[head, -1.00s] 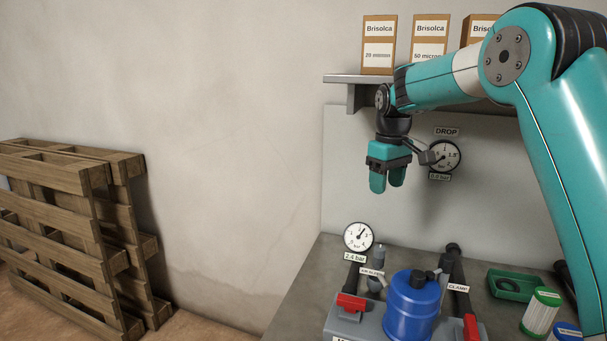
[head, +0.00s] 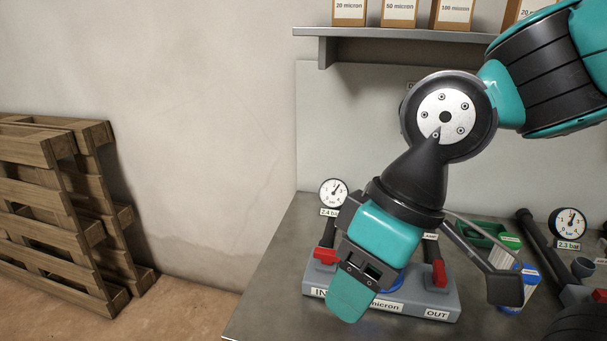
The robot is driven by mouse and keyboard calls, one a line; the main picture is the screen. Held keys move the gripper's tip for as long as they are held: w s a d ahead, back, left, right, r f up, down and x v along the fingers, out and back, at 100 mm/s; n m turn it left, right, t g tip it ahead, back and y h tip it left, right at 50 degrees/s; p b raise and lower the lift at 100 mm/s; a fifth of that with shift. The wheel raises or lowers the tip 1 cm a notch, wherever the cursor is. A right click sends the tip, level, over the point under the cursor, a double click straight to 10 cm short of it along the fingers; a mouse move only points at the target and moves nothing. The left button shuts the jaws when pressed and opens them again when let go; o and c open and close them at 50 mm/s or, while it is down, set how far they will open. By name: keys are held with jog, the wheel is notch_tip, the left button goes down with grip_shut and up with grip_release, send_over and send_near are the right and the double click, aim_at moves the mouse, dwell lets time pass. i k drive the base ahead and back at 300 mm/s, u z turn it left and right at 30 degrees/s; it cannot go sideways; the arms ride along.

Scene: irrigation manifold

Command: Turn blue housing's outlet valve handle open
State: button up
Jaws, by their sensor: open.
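The manifold base (head: 400,308) stands on the bench with its IN label at the left and OUT label at the right. The red outlet valve handle (head: 439,273) is above the OUT label, in front of a dark pipe. The red inlet handle (head: 325,255) is at the left end. The blue housing (head: 388,279) is almost wholly hidden behind my gripper; only a sliver of blue shows. No contact with the handle shows.
A gauge (head: 333,192) reading 2.4 bar stands behind the inlet. Right of the outlet are a green tray (head: 482,233), filter cartridges and a second gauge (head: 570,223) labelled 2.3 bar. A shelf (head: 400,42) with boxes is above. The bench's left part (head: 275,285) is clear.

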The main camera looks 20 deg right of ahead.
aim_at(439, 279)
jog(key=u, duration=0.1)
jog(key=k, duration=1.05)
jog(key=z, duration=0.75)
jog(key=i, duration=0.6)
jog(key=u, duration=0.1)
